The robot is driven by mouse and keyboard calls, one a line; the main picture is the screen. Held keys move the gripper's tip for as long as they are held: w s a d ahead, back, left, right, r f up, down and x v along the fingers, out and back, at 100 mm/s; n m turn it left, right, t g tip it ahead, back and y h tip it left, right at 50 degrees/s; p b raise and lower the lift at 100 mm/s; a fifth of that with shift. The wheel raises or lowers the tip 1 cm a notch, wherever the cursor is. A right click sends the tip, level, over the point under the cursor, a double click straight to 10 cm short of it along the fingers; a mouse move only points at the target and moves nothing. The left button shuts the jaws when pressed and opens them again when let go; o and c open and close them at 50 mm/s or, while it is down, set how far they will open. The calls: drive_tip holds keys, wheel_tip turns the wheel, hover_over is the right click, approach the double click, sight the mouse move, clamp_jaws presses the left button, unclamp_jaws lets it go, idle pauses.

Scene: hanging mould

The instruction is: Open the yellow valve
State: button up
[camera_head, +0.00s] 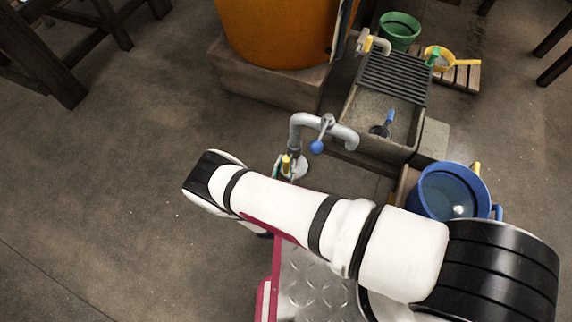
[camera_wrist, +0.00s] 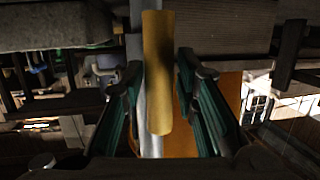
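The yellow valve handle (camera_wrist: 158,70) stands upright in the middle of the wrist view, in front of a grey pipe. In the head view a small yellow part (camera_head: 286,163) shows low on the grey pipe, beside my gripper. My gripper (camera_wrist: 158,82) is open, with one dark and green finger on each side of the handle. A gap shows between each fingertip and the handle, so contact is not visible. In the head view my arm hides most of the gripper.
The grey pipe (camera_head: 301,125) curves toward a stone sink (camera_head: 365,122) and carries a blue-knobbed lever (camera_head: 316,147). An orange barrel (camera_head: 285,30) stands on a block behind. A blue bucket (camera_head: 425,190) stands right of my arm.

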idle(0.3)
drive_tip(key=v, duration=0.7)
drive_tip(key=shift+s, duration=0.25)
drive_tip(key=shift+w+a, duration=0.1)
drive_tip(key=shift+a, duration=0.05)
